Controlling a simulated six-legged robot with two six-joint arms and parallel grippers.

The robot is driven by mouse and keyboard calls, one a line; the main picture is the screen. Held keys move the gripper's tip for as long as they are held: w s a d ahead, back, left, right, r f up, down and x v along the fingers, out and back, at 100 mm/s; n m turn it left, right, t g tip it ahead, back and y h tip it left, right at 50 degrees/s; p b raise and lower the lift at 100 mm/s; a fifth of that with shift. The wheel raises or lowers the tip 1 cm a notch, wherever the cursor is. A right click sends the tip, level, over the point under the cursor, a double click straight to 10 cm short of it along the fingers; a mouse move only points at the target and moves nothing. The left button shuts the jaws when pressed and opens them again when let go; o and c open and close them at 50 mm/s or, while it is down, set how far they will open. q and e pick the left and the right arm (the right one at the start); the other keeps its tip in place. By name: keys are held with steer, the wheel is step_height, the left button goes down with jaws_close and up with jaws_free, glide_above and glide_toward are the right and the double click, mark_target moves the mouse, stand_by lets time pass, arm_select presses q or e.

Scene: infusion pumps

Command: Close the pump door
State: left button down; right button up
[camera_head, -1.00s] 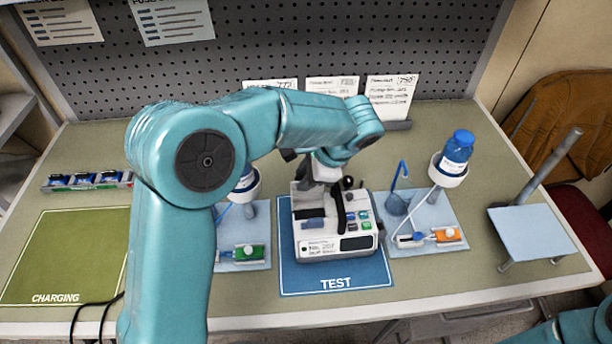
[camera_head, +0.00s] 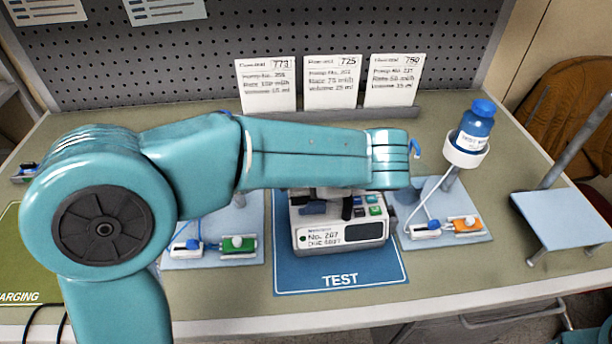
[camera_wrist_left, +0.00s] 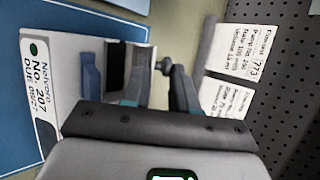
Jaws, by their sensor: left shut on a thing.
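The white pump (camera_head: 362,232), labelled No. 207, sits on the blue TEST mat (camera_head: 340,281). It also shows at the left of the left wrist view (camera_wrist_left: 62,50), with a blue part (camera_wrist_left: 90,92) and a dark part (camera_wrist_left: 118,56) in its open top. My left gripper (camera_wrist_left: 160,88) is at the pump's upper side, with a small dark knob (camera_wrist_left: 163,65) between its fingertips; it is shut on this knob, seemingly the door's. My right gripper is out of view.
Blue trays with clamps and tubing (camera_head: 237,245) flank the mat. A blue bottle in a white holder (camera_head: 467,150) stands at the right. Upright cards (camera_head: 332,82) stand behind. A small raised platform (camera_head: 562,218) is at far right. The mat's front is clear.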

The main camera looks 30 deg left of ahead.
arm_select(q)
steer(key=shift+s+d+f+t+y+b, duration=0.15)
steer(key=shift+s+f+t+y+b, duration=0.2)
steer(key=shift+b, duration=0.5)
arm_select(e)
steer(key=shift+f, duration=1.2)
arm_select(q)
steer(key=shift+r, duration=0.1)
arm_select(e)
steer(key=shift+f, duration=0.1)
arm_select(q)
steer(key=c, duration=1)
jaws_free()
steer(key=p+v, duration=0.1)
steer(key=v, duration=1.5)
steer(key=shift+s+r+p, duration=0.1)
steer(key=shift+p, duration=0.2)
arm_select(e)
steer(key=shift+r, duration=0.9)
